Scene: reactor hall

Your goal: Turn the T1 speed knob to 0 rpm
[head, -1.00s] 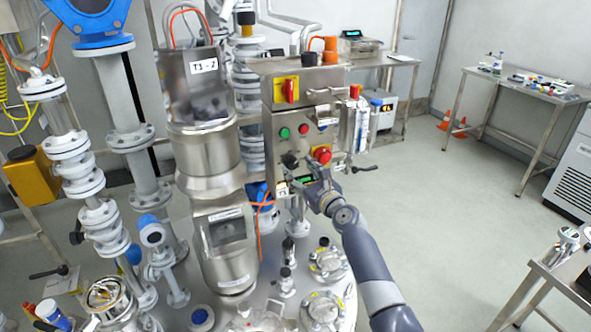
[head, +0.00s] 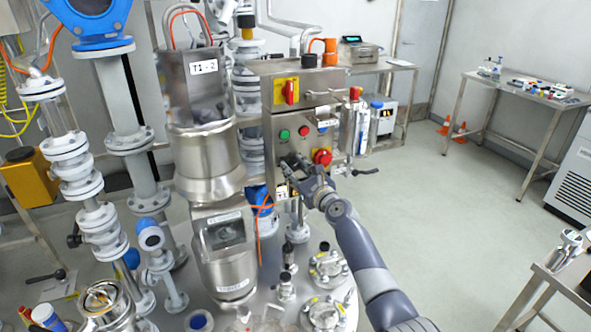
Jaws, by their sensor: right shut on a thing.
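The steel control box (head: 272,150) stands in the middle of the head view. It carries a green button (head: 284,134), a red button (head: 303,131) and a red mushroom button (head: 323,157). The black speed knob (head: 286,166) sits low on its front and is mostly covered by my right gripper (head: 293,168). This gripper is shut on the knob, its arm reaching up from the lower right. The knob's pointer and scale cannot be read here. My left gripper is out of view.
A red-and-yellow switch (head: 290,91) is on the box above. The T1-2 motor housing (head: 196,85) stands close on the left. A black-handled lever (head: 365,172) sticks out right of the box.

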